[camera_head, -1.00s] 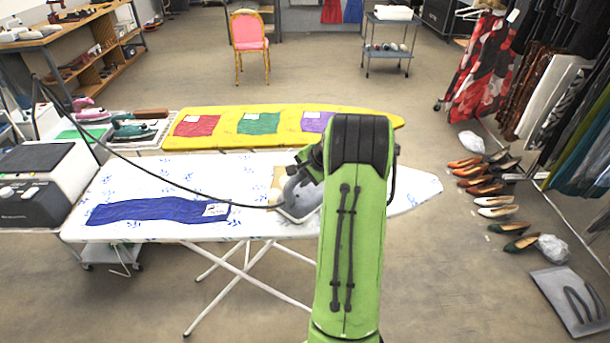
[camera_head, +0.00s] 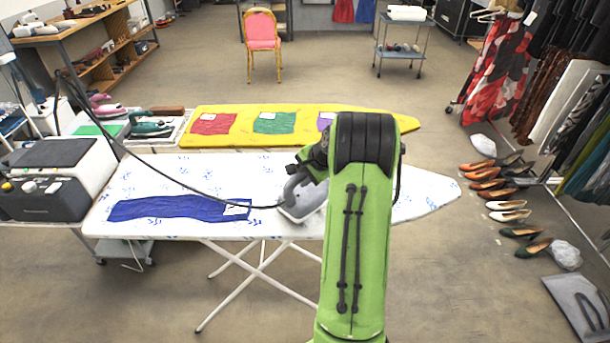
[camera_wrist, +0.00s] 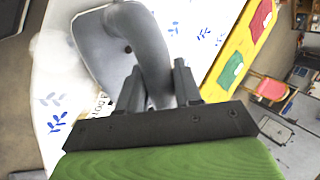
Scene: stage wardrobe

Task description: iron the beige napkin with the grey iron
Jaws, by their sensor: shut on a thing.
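The grey iron (camera_head: 308,205) rests on or just above the white ironing board (camera_head: 165,165), right of a blue cloth; its black cord runs left. My gripper (camera_wrist: 158,88) is shut on the iron's handle, with the iron (camera_wrist: 100,55) filling the top of the wrist view. The beige napkin is almost wholly hidden by the iron and my arm. In the wrist view only a small beige patch with dark print, perhaps its label (camera_wrist: 103,102), shows beside the fingers. A whitish puff like steam hangs left of the iron.
A crumpled blue cloth (camera_head: 180,208) with a white label lies on the board's left part. A yellow board (camera_head: 175,135) behind holds red, green and purple cloths. A black-and-white machine (camera_head: 50,185) stands at the left. Shoes (camera_head: 490,183) line the right floor.

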